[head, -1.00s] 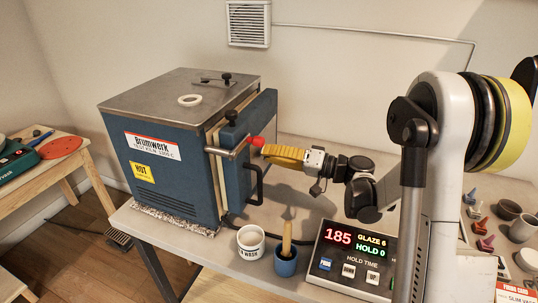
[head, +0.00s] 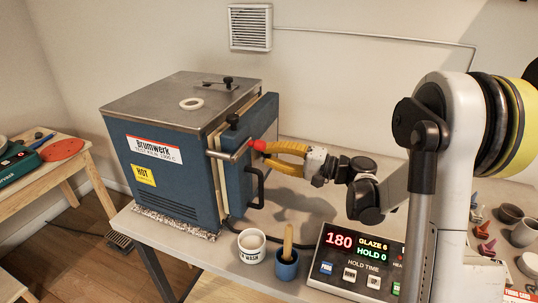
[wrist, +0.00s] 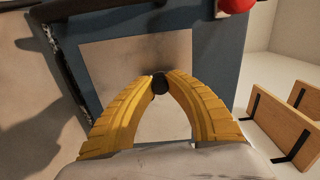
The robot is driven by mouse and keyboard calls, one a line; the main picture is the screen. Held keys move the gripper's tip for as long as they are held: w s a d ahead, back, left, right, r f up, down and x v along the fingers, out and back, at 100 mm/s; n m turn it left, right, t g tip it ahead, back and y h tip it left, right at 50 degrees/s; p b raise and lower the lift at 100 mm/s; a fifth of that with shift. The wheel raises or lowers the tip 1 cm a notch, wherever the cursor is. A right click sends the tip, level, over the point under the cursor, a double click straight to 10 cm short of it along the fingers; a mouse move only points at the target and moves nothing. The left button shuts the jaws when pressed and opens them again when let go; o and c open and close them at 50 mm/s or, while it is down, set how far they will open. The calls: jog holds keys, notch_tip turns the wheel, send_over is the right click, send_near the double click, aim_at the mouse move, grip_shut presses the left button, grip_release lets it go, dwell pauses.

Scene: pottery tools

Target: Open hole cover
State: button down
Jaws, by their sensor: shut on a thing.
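The blue kiln (head: 165,175) stands on the table with its door (head: 262,125) at the right side. In the wrist view, a grey metal plate (wrist: 112,62), seemingly the hole cover, lies against the blue door face, with a small dark knob (wrist: 160,86) in front of it. My gripper (head: 266,157) has its two yellow curved fingers bowed, their tips shut on the knob; the fingers also show in the wrist view (wrist: 159,80). The head view hides the plate and knob. Any hole behind the plate is hidden.
A red-ended latch bar (head: 236,150) is close to my fingers. A black door handle (head: 258,188) is below them. A white tub (head: 251,247), a blue cup with a wooden-handled tool (head: 286,265) and a control box (head: 350,262) stand in front.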

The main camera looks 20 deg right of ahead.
jog(key=c, duration=1.3)
grip_release()
jog(key=v, duration=1.2)
